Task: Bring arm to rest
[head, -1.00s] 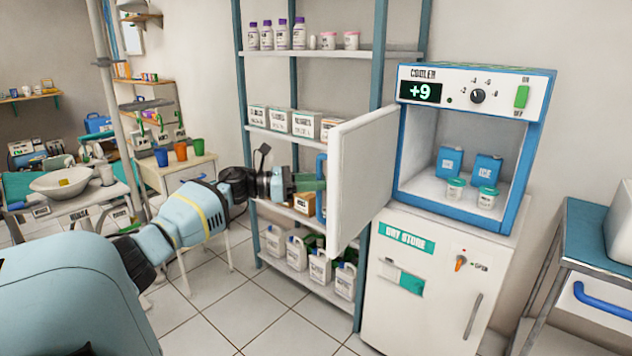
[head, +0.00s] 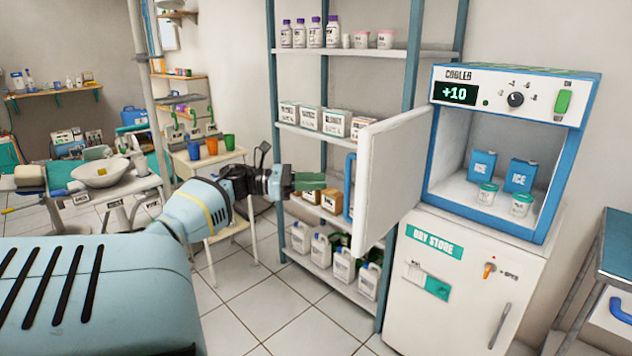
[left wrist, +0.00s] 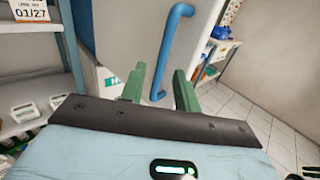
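My left gripper (head: 310,185) reaches in from the left, with its green fingers pointing at the blue handle (head: 349,187) of the open cooler door (head: 391,180). A small gap shows between fingertips and handle. In the left wrist view the gripper's two fingers (left wrist: 160,88) are apart with nothing held, and the handle (left wrist: 166,50) stands beyond them. The cooler (head: 505,140) is open, its display reading +10. My right gripper is not in view.
A shelf rack (head: 345,131) with bottles, boxes and jugs stands behind the door. The dry store cabinet (head: 450,285) is under the cooler. A side table (head: 205,165) with coloured cups stands behind my left arm. Tiled floor (head: 240,300) lies clear before the rack.

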